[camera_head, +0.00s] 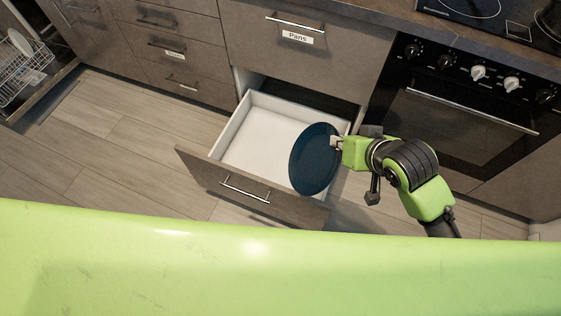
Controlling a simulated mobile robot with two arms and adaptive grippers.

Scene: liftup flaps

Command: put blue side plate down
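The blue side plate (313,160) is round and dark blue. It is tilted steeply, close to on edge, over the right part of an open drawer (228,151) with a white inside. My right gripper (336,144) is shut on the plate's right rim. The plate hides part of the drawer's right side, and I cannot tell whether it touches the drawer. The visible drawer floor is empty. My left gripper is not in view.
An oven (455,120) with knobs stands to the right of the drawer. A closed drawer labelled "Pans" (296,37) is above it. An open dishwasher rack (22,65) with a white plate is at the far left. The floor (110,140) left of the drawer is clear.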

